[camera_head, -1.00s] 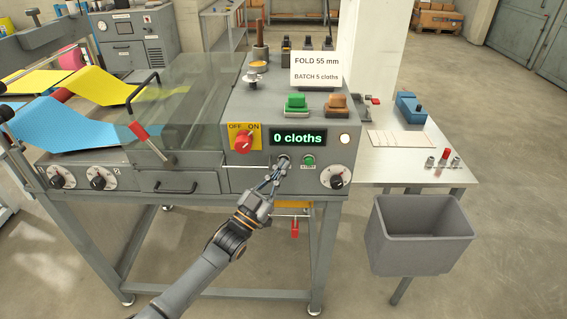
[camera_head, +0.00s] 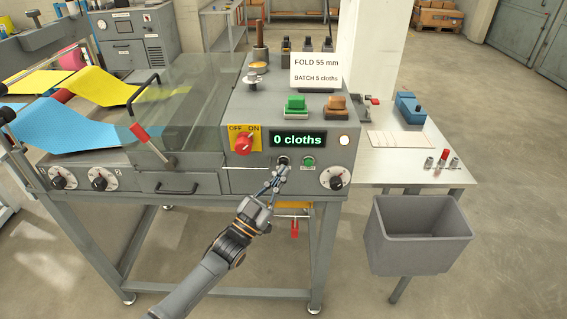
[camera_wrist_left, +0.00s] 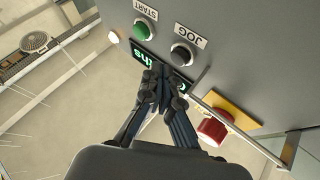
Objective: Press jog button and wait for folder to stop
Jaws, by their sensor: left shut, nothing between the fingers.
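The black JOG button (camera_wrist_left: 182,54) sits on the grey folder's front panel, beside the green START button (camera_wrist_left: 143,29). In the head view the JOG button (camera_head: 283,160) lies just above my fingertips, below the display (camera_head: 298,140) reading "0 cloths". My left gripper (camera_head: 280,171) is shut and empty; in the wrist view its tips (camera_wrist_left: 160,76) are close to the JOG button and appear apart from it. The folder (camera_head: 200,182) carries blue cloth (camera_head: 60,122) and yellow cloth (camera_head: 98,83) on its left. My right gripper is out of view.
A red OFF/ON switch (camera_head: 243,144) is left of the display and a dial (camera_head: 335,178) is at the right. Green (camera_head: 295,106) and brown (camera_head: 336,106) buttons stand on top. A grey bin (camera_head: 418,238) is at the right, near a side table (camera_head: 390,172).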

